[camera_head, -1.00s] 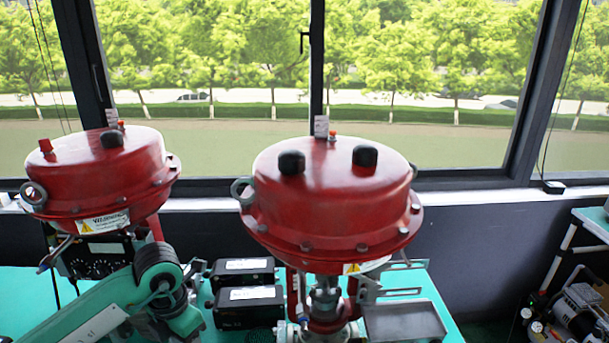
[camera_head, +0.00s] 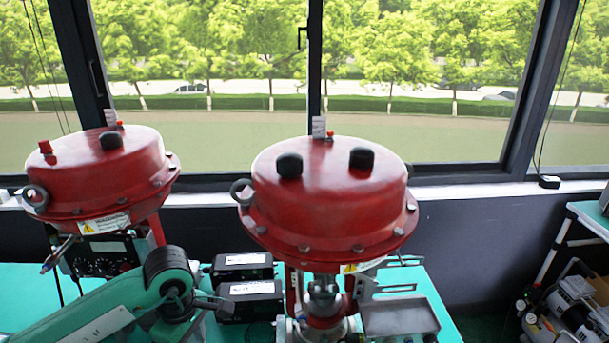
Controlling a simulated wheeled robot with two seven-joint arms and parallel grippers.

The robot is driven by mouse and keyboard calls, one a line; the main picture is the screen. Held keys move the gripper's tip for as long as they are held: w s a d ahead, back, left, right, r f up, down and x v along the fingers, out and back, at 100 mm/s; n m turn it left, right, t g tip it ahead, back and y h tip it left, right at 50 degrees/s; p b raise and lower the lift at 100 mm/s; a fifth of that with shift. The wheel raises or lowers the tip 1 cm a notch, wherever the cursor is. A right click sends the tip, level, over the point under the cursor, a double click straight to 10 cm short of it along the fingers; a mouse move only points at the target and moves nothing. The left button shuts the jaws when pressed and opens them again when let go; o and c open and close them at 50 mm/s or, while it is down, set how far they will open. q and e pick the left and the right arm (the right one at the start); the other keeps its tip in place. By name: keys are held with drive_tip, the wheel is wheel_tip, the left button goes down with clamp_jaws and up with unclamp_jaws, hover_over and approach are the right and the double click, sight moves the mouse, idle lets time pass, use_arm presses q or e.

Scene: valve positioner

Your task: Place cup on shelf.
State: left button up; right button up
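I cannot make out a cup in the head view. A white-framed rack (camera_head: 561,243) with a teal top stands at the right edge, partly cut off; I cannot tell whether it is the shelf. A teal arm link, which looks like my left arm, comes in from the lower left and ends in a rounded dark joint beside the black boxes. I cannot make out gripper fingers on it. My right arm and gripper do not show.
Two red valve actuators (camera_head: 330,195) (camera_head: 100,170) stand on the teal table (camera_head: 440,300). Black boxes (camera_head: 248,298) and a small metal tray (camera_head: 400,318) are beside the nearer one. A compressor (camera_head: 580,305) sits low at right. Windows line the back.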

use_arm(q)
drive_tip(key=m, duration=0.4)
drive_tip(key=shift+s+d+r+m+p, duration=0.15)
drive_tip(key=shift+s+m+p, duration=0.15)
drive_tip(key=shift+s, duration=0.05)
drive_tip(key=m, duration=0.3)
drive_tip(key=shift+s+d, duration=0.1)
drive_tip(key=shift+s, duration=0.1)
drive_tip(key=m, duration=0.3)
drive_tip(key=shift+s+d+r+p, duration=0.1)
drive_tip(key=shift+s+d+p, duration=0.05)
drive_tip(key=shift+s+p, duration=0.15)
drive_tip(key=m, duration=0.3)
drive_tip(key=shift+s+d+m, duration=0.1)
drive_tip(key=shift+s+m, duration=0.15)
drive_tip(key=shift+m, duration=0.05)
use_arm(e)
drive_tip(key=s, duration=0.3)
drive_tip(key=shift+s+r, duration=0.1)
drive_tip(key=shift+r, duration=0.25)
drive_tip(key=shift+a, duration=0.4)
